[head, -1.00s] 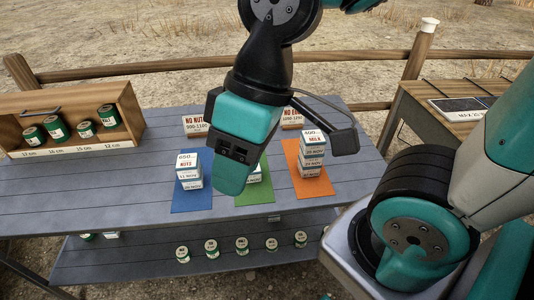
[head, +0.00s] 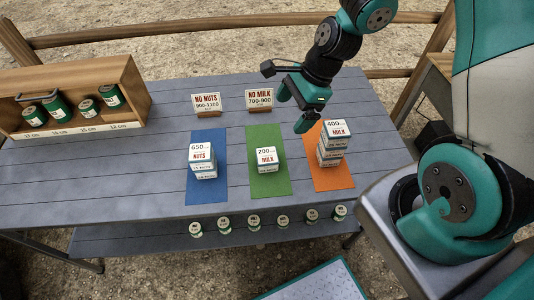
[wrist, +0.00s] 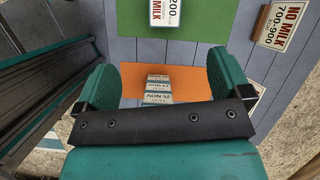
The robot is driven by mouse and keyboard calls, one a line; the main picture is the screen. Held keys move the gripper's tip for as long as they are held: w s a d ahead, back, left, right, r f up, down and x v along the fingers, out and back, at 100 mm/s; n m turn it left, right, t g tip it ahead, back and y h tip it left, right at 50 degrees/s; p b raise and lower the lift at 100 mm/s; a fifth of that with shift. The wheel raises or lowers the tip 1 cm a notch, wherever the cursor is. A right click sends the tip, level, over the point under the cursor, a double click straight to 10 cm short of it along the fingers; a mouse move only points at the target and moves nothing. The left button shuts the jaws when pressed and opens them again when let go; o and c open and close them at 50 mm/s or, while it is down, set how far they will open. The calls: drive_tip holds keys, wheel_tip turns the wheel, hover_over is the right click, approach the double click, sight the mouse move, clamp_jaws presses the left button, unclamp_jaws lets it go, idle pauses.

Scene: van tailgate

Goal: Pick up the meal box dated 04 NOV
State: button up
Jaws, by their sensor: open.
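A stack of meal boxes stands on the orange mat (head: 340,183); its top box (head: 335,131) reads 400 MILK. A second stack, topped by a 650 NUTS box (head: 201,155), stands on the blue mat (head: 208,195). A 200 MILK box (head: 266,157) stands on the green mat (head: 268,188). My gripper (head: 294,110) is open and empty, above and behind the orange-mat stack. In the wrist view, the stack (wrist: 158,90) shows between the fingers, one box reading 25 NOV. I cannot read 04 NOV on any box.
Signs NO NUTS (head: 207,104) and NO MILK (head: 259,99) stand behind the mats. A wooden crate (head: 130,75) with several green cans stands at the left. Cans line the lower shelf (head: 150,240). The left tabletop is clear.

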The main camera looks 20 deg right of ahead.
wheel_tip(320, 180, down, 2)
drive_tip(key=d+m, duration=0.1)
drive_tip(key=m, duration=0.1)
drive_tip(key=p, duration=0.1)
hover_over(267, 155)
drive_tip(key=s+d, duration=0.1)
drive_tip(key=d, duration=0.2)
drive_tip(key=shift+m, duration=0.3)
drive_tip(key=f, duration=1)
drive_tip(key=shift+a+f, duration=0.2)
drive_tip(key=shift+f, duration=0.15)
drive_tip(key=shift+a+p+x, duration=0.2)
drive_tip(key=shift+p+x, duration=0.7)
drive_tip(key=shift+x, duration=2.05)
drive_tip(key=shift+w+r, duration=0.1)
drive_tip(key=shift+w, duration=0.05)
drive_tip(key=shift+c, duration=0.4)
drive_tip(key=c, duration=1)
